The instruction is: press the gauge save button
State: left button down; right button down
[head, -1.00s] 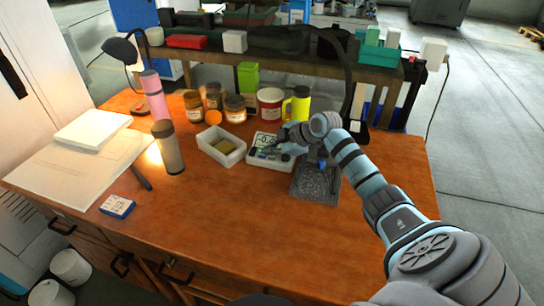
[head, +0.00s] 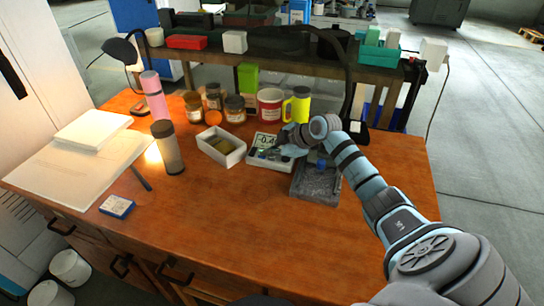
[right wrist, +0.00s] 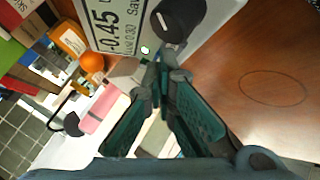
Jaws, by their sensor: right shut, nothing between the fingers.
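The gauge (head: 268,163) is a white box with a grey display, standing on the desk at centre. In the right wrist view its display (right wrist: 115,30) reads -0.45, with a smaller 0.30 and a partly cut-off "Sav" label. A small green-lit button (right wrist: 145,50) sits below that label. My right gripper (head: 279,151) is over the gauge's front, partly covering it. In the right wrist view its shut, empty fingertips (right wrist: 160,62) are close beside the green button; I cannot tell whether they touch it. My left gripper is out of view.
A grey stone block (head: 315,185) stands right of the gauge, partly under my right arm. A white tray (head: 221,147) is to its left. Jars, a red tin (head: 270,104) and a yellow mug (head: 298,106) stand behind. The desk front (head: 230,220) is clear.

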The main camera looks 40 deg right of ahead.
aim_at(271, 159)
jog(key=shift+r+p, duration=0.6)
jog(key=shift+r, duration=0.15)
notch_tip(271, 159, up, 5)
jog(key=p, duration=0.4)
jog(key=shift+p, duration=0.35)
